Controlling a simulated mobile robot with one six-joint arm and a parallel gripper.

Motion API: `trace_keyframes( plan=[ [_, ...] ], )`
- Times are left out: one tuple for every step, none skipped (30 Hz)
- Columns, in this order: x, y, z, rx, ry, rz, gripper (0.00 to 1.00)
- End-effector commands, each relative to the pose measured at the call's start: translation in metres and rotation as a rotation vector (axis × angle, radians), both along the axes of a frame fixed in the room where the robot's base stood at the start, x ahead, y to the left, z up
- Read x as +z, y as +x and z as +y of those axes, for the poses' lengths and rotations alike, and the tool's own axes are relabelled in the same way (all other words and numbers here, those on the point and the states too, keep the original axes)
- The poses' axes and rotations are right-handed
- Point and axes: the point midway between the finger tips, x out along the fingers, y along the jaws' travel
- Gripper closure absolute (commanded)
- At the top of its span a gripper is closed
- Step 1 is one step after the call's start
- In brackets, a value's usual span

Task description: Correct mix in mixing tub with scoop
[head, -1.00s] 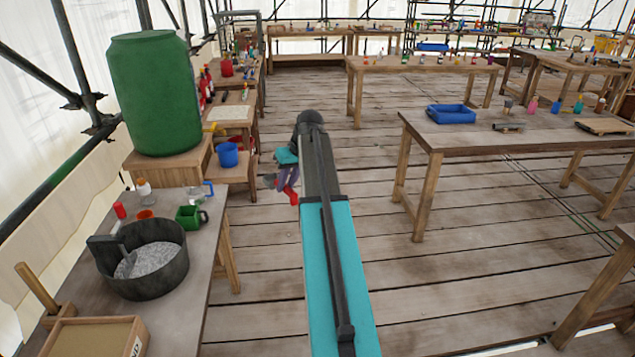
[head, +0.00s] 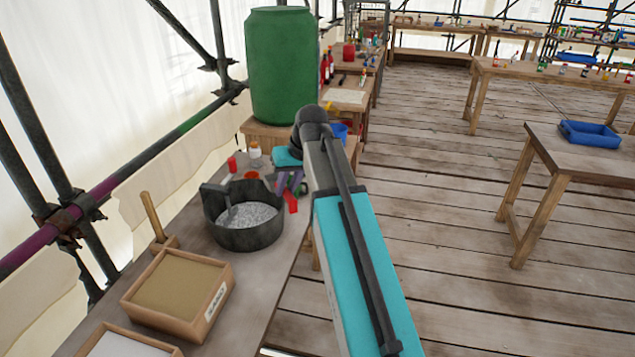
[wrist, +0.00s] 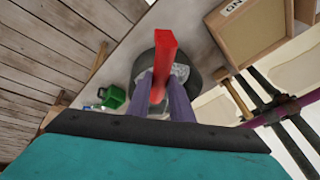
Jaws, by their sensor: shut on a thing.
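The dark grey mixing tub (head: 240,236) stands on the left bench and holds a pale grey grainy mix (head: 250,216). A grey scoop or paddle handle (head: 229,201) leans in the tub at its left side. My gripper (head: 291,190) is just right of the tub's rim, over the bench edge. In the wrist view my gripper (wrist: 169,97) has its two purple fingers shut on a red bar-shaped thing (wrist: 165,58), which points toward the tub (wrist: 198,87). The red thing partly hides the tub and mix there. Its far end and full shape are unclear.
A wooden box (head: 180,290) with tan contents sits in front of the tub, with a second box (head: 125,343) nearer. A white-capped bottle (head: 254,155) and a red bottle (head: 232,164) stand behind the tub. A large green barrel (head: 281,70) is beyond.

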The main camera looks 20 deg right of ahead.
Motion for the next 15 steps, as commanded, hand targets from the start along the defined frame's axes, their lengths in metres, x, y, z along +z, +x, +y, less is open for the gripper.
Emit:
trace_keyframes(
  plan=[
    [-0.002,-0.004,0.019,0.016,0.001,-0.002,1.0],
    [-0.002,-0.005,0.028,0.024,0.001,-0.003,1.0],
    [-0.002,-0.007,0.04,0.032,0.001,-0.003,1.0],
    [-0.002,-0.008,0.048,0.038,0.001,-0.003,1.0],
    [-0.002,-0.01,0.055,0.043,0.003,-0.003,1.0],
    [-0.002,-0.011,0.064,0.05,0.002,-0.005,1.0],
    [-0.001,-0.013,0.07,0.054,0.003,-0.004,1.0],
    [-0.001,-0.014,0.075,0.059,0.003,-0.004,1.0],
    [-0.001,-0.015,0.082,0.063,0.004,-0.005,1.0],
    [-0.001,-0.016,0.085,0.066,0.004,-0.005,1.0],
    [-0.001,-0.016,0.088,0.067,0.005,-0.005,1.0],
    [-0.001,-0.017,0.091,0.069,0.004,-0.005,1.0],
    [-0.001,-0.017,0.093,0.07,0.005,-0.004,1.0],
    [-0.001,-0.017,0.094,0.071,0.004,-0.005,1.0],
    [-0.001,-0.018,0.095,0.072,0.005,-0.005,1.0]
  ],
)
